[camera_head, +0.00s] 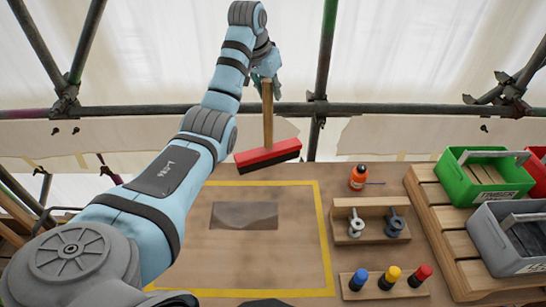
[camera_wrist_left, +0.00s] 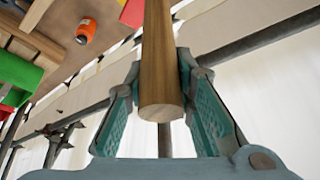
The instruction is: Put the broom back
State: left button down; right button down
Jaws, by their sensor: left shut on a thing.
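The broom (camera_head: 267,153) has a wooden handle and a red head with dark bristles. It hangs upright, head down, beyond the back of the table and above its far edge in the head view. My left gripper (camera_head: 265,85) is shut on the upper part of the handle. In the left wrist view the wooden handle (camera_wrist_left: 160,70) runs between the two teal fingers of my left gripper (camera_wrist_left: 162,95), its end towards the camera. A bit of the red head shows at the top of that view. My right gripper is not in view.
The table (camera_head: 290,286) has a yellow-outlined area (camera_head: 324,230) with a dark rectangular patch (camera_head: 244,216). An orange bottle (camera_head: 358,180), a wooden rack (camera_head: 346,233) and several coloured markers (camera_head: 392,277) stand right of it. Green (camera_head: 462,182) and grey (camera_head: 490,240) crates stand far right. Scaffold poles (camera_head: 180,110) cross behind.

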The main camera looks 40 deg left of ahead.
aim_at(270, 141)
pick_arm(q)
notch_tip(270, 141, down, 18)
jog(key=shift+s+a+r+p, duration=0.1)
jog(key=shift+s+p, duration=0.05)
jog(key=shift+p, duration=0.4)
jog(key=c, duration=1.5)
grip_release()
jog(key=shift+o, duration=0.7)
jog(key=v, duration=1.2)
jog(key=shift+b, duration=0.4)
jog(key=shift+s, duration=0.1)
